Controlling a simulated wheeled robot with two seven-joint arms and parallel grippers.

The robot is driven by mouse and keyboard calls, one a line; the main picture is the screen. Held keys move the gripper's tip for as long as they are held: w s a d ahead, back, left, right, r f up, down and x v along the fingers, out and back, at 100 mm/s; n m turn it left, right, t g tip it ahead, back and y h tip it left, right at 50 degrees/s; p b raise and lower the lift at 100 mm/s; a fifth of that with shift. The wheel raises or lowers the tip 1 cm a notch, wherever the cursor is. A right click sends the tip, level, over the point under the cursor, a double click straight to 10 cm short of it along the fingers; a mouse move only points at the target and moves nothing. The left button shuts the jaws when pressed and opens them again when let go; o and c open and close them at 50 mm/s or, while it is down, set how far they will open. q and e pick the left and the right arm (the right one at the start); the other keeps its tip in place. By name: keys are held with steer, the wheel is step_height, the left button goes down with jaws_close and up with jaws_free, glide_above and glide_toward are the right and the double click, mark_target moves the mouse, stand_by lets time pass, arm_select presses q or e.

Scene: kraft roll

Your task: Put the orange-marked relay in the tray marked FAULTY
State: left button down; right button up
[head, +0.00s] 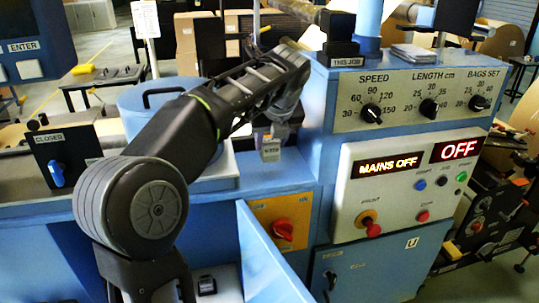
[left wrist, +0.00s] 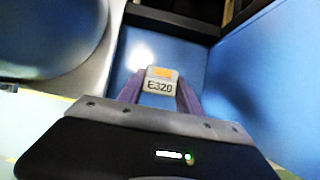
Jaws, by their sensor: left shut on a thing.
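The orange-marked relay (left wrist: 160,80) is a small light block with an orange patch on top and the label E320, held between the fingers of my left gripper (left wrist: 158,90) in the left wrist view. In the head view the relay (head: 270,148) hangs below my left gripper (head: 275,130), in front of the blue machine and above its deck. My left gripper is shut on it. I see no tray that reads FAULTY in either view. My right gripper is not in view.
A blue lidded pot (head: 150,105) stands behind my left arm. The control panel (head: 405,180) reads MAINS OFF and OFF. A blue cabinet door (head: 268,262) stands open below the deck, beside an orange plate with a red switch (head: 283,229). A CLOSED sign (head: 62,155) stands at left.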

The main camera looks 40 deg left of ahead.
mark_target(272, 151)
arm_select(q)
steer(key=shift+f, duration=2.05)
steer(key=shift+f, duration=0.15)
steer(key=c, duration=0.8)
jaws_free()
